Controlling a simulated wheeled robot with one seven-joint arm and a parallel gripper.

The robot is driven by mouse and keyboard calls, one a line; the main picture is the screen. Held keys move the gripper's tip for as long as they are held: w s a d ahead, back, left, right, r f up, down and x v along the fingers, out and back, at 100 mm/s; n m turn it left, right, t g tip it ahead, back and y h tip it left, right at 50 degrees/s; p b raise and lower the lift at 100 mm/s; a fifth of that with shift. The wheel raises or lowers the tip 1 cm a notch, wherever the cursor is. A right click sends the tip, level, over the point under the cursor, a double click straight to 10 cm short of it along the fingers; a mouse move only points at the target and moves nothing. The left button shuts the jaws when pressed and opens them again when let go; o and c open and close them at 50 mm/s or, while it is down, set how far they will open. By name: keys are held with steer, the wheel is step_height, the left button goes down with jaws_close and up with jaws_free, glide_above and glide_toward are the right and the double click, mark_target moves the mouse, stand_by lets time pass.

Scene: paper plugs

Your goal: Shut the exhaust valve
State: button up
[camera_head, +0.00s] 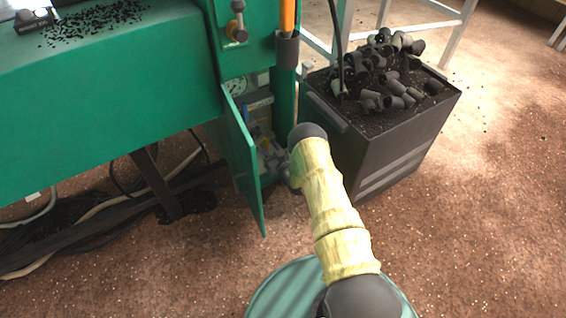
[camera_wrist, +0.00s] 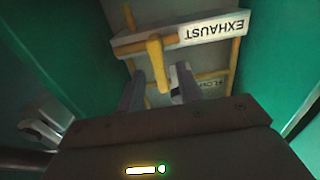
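The exhaust valve's yellow handle (camera_wrist: 156,62) shows in the wrist view below a pale plate (camera_wrist: 214,29) marked EXHAUST, which appears upside down. The handle points down the picture, with its lower end between my fingers. My gripper (camera_wrist: 157,86) is open, with one dark finger on each side of the handle. Clear space shows around the handle, and I cannot see it gripped. In the head view, my arm reaches into the open green cabinet (camera_head: 240,160), and the valve cannot be made out there.
The open green cabinet door (camera_head: 238,150) stands left of my arm. A black bin (camera_head: 375,150) full of dark pipe pieces (camera_head: 385,75) stands close on the right. Another yellow pipe and a partly hidden label (camera_wrist: 212,84) lie behind the handle. Open floor lies to the right.

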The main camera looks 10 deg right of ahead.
steer(key=p+v, duration=0.7)
steer(key=v, duration=0.9)
steer(key=shift+s, duration=0.2)
